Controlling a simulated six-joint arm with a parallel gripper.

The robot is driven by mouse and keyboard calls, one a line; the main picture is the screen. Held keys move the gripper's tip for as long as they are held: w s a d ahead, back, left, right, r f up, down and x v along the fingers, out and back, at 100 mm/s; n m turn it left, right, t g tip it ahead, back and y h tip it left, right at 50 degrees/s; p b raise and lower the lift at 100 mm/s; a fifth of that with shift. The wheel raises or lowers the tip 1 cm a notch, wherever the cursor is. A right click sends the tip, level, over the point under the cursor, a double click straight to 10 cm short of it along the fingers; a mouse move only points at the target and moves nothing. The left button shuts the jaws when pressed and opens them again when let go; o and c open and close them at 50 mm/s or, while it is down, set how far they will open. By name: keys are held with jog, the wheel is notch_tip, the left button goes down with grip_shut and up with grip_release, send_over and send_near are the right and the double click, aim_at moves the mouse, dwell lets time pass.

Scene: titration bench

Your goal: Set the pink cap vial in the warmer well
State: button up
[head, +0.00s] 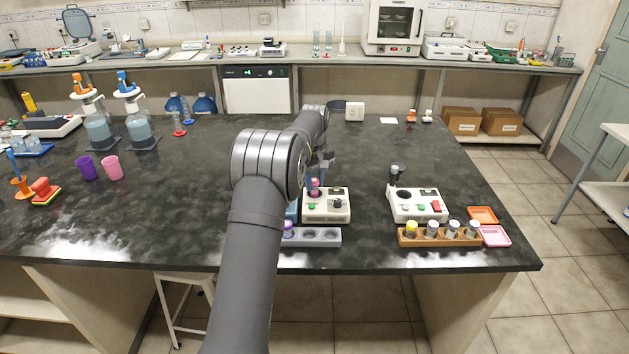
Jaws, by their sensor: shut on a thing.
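My gripper (321,165) is partly hidden behind my arm and shut on the pink cap vial (315,186), whose pink cap shows just below the fingers. The vial is upright at the back left of a white bench unit (327,216). The body of the vial is mostly hidden, so I cannot tell whether it is in a well or above one. A second white unit (431,210) stands to the right, with a dark round well (404,195) on top. I cannot tell for sure which unit is the warmer.
A grey rack (329,241) in front holds a purple cap vial (288,229) and has empty holes. A wooden rack (409,240) at right holds several vials, one yellow-capped. Orange (483,215) and pink (495,236) trays lie beside it. The bench behind is mostly clear.

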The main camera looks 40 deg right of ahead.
jog(key=shift+f, duration=0.85)
jog(key=o, duration=1.3)
jog(key=shift+r, duration=0.15)
jog(key=shift+r, duration=2.9)
notch_tip(320, 180, down, 6)
jog(key=shift+f, duration=0.1)
jog(key=shift+r, duration=0.2)
